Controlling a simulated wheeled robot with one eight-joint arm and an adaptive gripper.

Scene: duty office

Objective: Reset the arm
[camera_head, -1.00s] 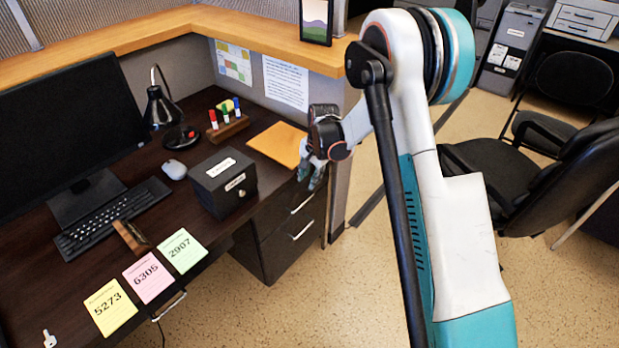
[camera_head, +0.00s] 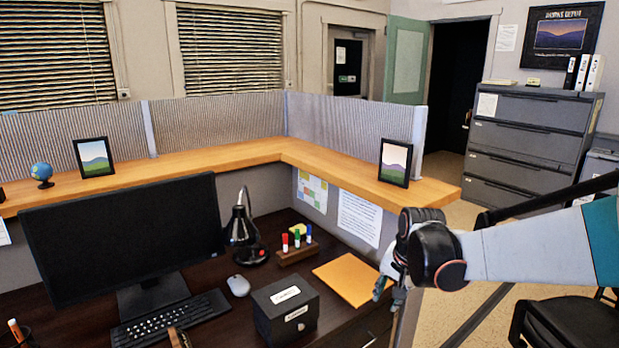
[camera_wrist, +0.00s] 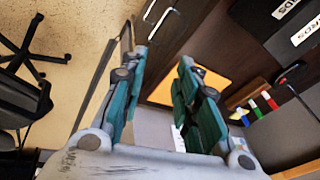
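My arm (camera_head: 530,245) reaches in from the right edge in the head view. My gripper (camera_head: 388,285) hangs fingers down at the right end of the desk, beside the orange-yellow envelope (camera_head: 348,283). In the wrist view my gripper (camera_wrist: 162,60) shows two teal fingers spread apart with nothing between them. A drawer front with handles (camera_wrist: 160,22) and part of the envelope (camera_wrist: 208,86) show beyond the fingers.
A black box (camera_head: 285,308), a marker holder (camera_head: 297,250), a lamp (camera_head: 243,235) and a monitor (camera_head: 125,245) stand on the desk. A wooden partition ledge (camera_head: 330,165) with a picture frame (camera_head: 395,162) rises behind. An office chair (camera_head: 575,325) is at lower right.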

